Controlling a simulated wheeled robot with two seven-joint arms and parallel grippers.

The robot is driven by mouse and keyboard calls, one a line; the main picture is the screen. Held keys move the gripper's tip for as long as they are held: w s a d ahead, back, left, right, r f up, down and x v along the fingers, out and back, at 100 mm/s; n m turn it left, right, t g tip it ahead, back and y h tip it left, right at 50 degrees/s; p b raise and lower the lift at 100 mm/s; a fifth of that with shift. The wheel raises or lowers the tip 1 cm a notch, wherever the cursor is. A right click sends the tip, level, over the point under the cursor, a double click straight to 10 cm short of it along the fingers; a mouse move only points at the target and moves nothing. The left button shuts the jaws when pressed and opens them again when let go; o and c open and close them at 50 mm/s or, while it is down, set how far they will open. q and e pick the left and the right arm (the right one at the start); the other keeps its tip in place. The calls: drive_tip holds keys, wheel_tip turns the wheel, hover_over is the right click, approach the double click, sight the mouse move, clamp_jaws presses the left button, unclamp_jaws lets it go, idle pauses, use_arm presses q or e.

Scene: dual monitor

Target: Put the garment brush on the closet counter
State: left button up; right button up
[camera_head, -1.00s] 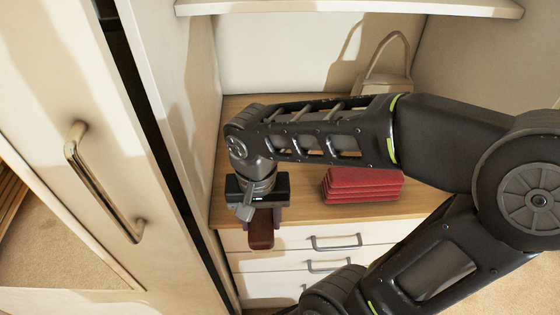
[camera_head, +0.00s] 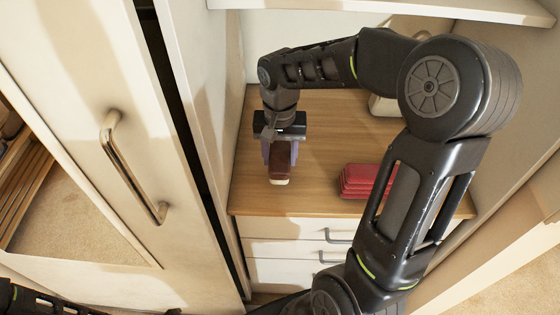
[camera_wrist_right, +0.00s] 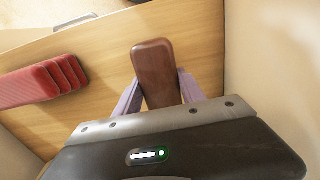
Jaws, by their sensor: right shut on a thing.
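The garment brush (camera_head: 281,169), with a dark brown back and a pale lower edge, is between the fingers of my right gripper (camera_head: 280,155). The right gripper is shut on it. In the right wrist view the brush (camera_wrist_right: 154,68) shows as a rounded brown block between two purple-grey fingers. The closet counter (camera_head: 310,202) is a wooden top above white drawers. The brush is over the left part of the counter; I cannot tell whether it touches the surface. Part of my left arm shows at the bottom left, but its gripper is out of view.
A folded red stack (camera_head: 362,180) lies on the counter to the right of the brush. A beige bag (camera_head: 384,106) stands behind my arm at the back. A closet wall stands close on the left, beside a door with a metal handle (camera_head: 130,170). A shelf (camera_head: 400,6) is above.

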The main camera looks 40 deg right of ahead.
sight(280, 152)
drive_tip(key=shift+w+d+f, duration=0.2)
drive_tip(key=shift+f, duration=1.6)
drive_tip(key=shift+f, duration=0.15)
drive_tip(key=o, duration=1.2)
drive_tip(key=shift+r, duration=3.95)
